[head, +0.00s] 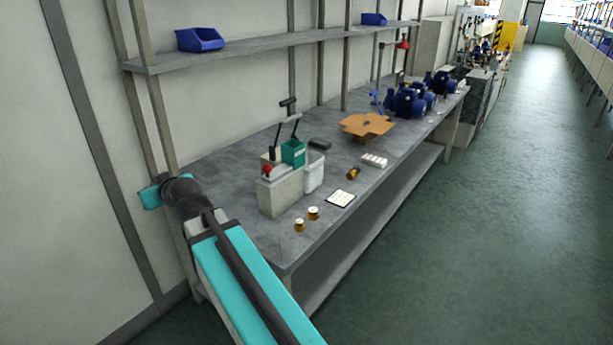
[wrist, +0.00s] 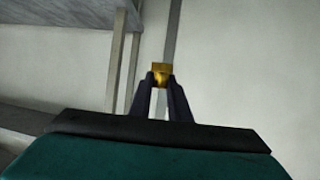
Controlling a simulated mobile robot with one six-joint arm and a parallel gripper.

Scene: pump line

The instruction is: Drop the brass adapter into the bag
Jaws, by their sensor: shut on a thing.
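My gripper (wrist: 161,80) is shut on a small brass piece, the brass adapter (wrist: 161,72), held between its dark fingertips in the wrist view. In the head view my arm reaches to the left end of the bench; the fingers and the held adapter cannot be made out there. A white, open-topped container (head: 314,174), which may be the bag, stands on the bench beside a grey machine. I cannot tell for sure that it is a bag.
The grey machine (head: 281,194) has a red knob, dark levers and a green box (head: 293,153). Several brass pieces (head: 313,213) lie near the bench's front edge, by a white card (head: 341,198). An open cardboard box (head: 367,126) and blue pumps (head: 408,101) stand farther back.

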